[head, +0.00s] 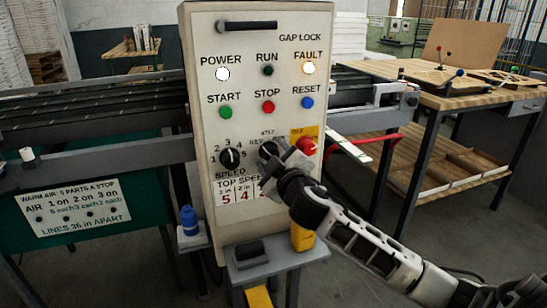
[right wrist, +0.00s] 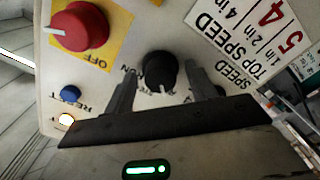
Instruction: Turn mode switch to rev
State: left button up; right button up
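The mode switch (head: 268,149) is a round black knob on the cream control panel (head: 207,120), with REV lettering partly visible to its left. In the right wrist view the knob (right wrist: 160,68) shows a white pointer line; that picture is turned over, and the line appears to point towards the label above the knob in the head view. My right gripper (head: 272,165) is at the panel, its fingers (right wrist: 161,75) open on either side of the knob, with small gaps visible. The gripper hides the knob's lower right in the head view. My left gripper is not in view.
The black speed knob (head: 229,158) is to the left. The blue RESET button (head: 307,103) is above. A grey shelf (head: 275,262) with a black block juts out below.

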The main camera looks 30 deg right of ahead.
jog(key=b+v, duration=0.2)
jog(key=v, duration=1.4)
jog(key=shift+f, duration=0.1)
jog(key=s+a+f+m+g+y, duration=0.1)
jog(key=s+a+f+g+y, duration=0.1)
jog(key=a+f, duration=0.3)
jog(key=s+a+f+m+g+y, duration=0.1)
jog(key=s+a+f, duration=0.4)
jog(key=f, duration=0.8)
jog(key=s+a+f+m+g+y, duration=0.2)
jog(key=s+a+f+g+y, duration=0.1)
jog(key=a+f, duration=0.4)
notch_tip(320, 180, down, 2)
jog(key=shift+s+f+g+y, duration=0.1)
jog(key=shift+s+g+y, duration=0.4)
jog(key=shift+y, duration=0.4)
jog(key=shift+d, duration=0.15)
